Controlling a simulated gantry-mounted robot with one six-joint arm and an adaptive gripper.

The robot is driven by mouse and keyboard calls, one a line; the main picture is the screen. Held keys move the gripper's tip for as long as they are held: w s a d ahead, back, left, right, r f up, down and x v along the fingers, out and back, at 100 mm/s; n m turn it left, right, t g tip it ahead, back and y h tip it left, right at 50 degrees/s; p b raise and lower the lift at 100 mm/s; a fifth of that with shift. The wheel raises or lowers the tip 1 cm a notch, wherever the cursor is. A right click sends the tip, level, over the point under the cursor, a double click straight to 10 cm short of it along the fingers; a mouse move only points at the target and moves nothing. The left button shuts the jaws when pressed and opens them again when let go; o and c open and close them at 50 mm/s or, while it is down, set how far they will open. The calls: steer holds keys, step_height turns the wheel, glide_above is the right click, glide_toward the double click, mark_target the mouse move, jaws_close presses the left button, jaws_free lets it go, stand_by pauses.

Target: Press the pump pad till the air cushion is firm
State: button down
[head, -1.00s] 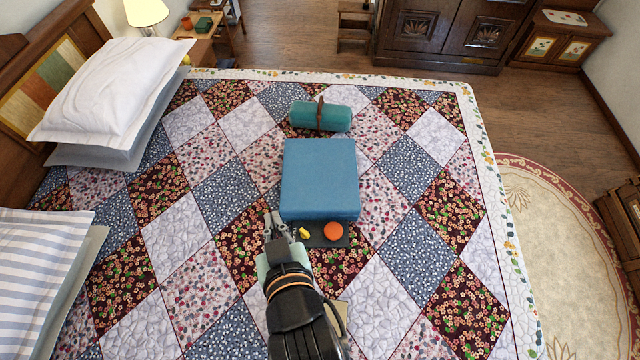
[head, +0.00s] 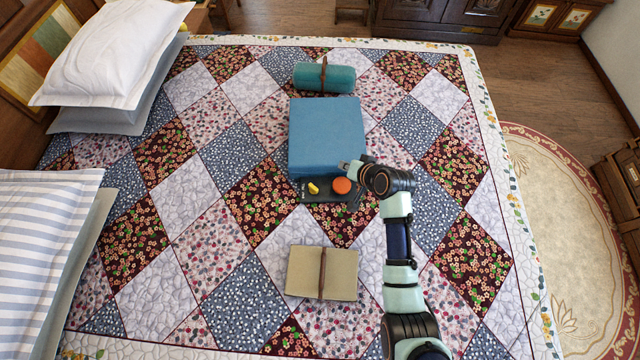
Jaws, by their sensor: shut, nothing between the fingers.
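The blue air cushion (head: 327,130) lies on the quilted bed, a flat-looking block with its near edge by a dark pump base (head: 317,197). On that base sit a round orange pad (head: 341,186) and a small yellow piece (head: 313,188). My gripper (head: 345,166) is shut and empty, pointing left just beyond the orange pad in the picture, over the cushion's near right corner. I cannot tell its height or whether it touches anything. My wrist hides the right end of the base area.
A rolled teal bundle with a brown strap (head: 324,78) lies beyond the cushion. A tan book with a brown strap (head: 322,273) lies nearer. Pillows (head: 110,55) and a striped pillow (head: 45,240) are at the left. The quilt between is clear.

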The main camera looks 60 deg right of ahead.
mark_target(341, 183)
steer(key=shift+s+d+f, duration=0.15)
steer(key=shift+f, duration=0.1)
step_height(341, 183, down, 8)
steer(key=b, duration=0.7)
steer(key=shift+b, duration=0.35)
steer(key=shift+f, duration=0.35)
stand_by(0.6)
steer(key=shift+f+b, duration=0.35)
steer(key=shift+f, duration=0.05)
steer(key=shift+f+b, duration=0.7)
steer(key=shift+f, duration=0.3)
stand_by(0.8)
stand_by(0.3)
steer(key=shift+r+p, duration=1.4)
steer(key=shift+r, duration=0.05)
